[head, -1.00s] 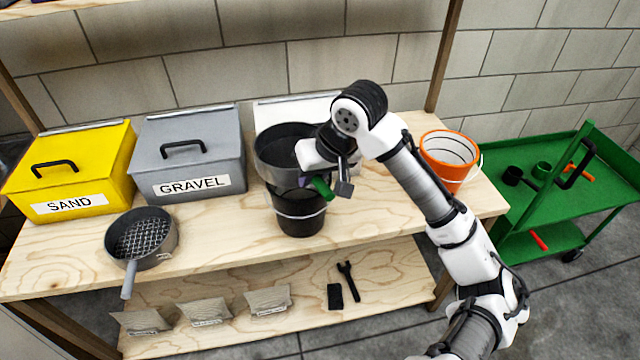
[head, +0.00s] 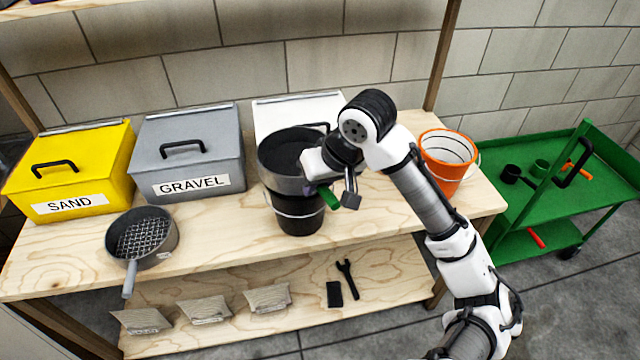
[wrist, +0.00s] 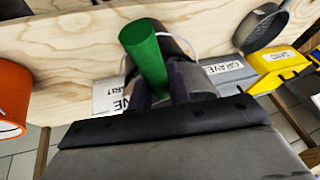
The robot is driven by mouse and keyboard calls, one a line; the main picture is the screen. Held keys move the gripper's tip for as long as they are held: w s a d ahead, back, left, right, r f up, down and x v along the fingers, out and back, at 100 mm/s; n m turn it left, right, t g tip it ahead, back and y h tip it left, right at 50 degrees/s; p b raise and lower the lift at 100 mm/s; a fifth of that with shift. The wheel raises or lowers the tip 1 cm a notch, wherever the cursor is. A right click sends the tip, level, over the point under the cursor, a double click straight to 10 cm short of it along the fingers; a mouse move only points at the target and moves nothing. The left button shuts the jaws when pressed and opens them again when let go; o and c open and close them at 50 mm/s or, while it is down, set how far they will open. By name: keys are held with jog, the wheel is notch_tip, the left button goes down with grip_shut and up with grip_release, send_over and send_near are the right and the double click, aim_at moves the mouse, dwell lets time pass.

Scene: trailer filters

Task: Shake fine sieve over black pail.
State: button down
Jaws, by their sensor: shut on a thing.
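The fine sieve is a round dark grey pan (head: 278,182) with a green handle (head: 327,199). My gripper (head: 318,187) is shut on this handle, which also shows between the fingers in the wrist view (wrist: 145,55). The sieve is held over the black pail (head: 300,222) and hides most of its opening. The pail stands upright on the wooden bench. I cannot tell whether the sieve touches the pail's rim. The inside of the sieve looks dark, and its contents cannot be made out.
A yellow SAND bin (head: 70,175), a grey GRAVEL bin (head: 188,160) and a white bin (head: 290,108) line the bench's back. A coarse sieve (head: 142,238) lies front left. An orange bucket (head: 447,160) stands right, beside a green cart (head: 550,205). The front middle bench is clear.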

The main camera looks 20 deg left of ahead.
dwell(0.4)
notch_tip(320, 180, up, 5)
jog(key=p, duration=0.5)
jog(key=shift+r, duration=0.1)
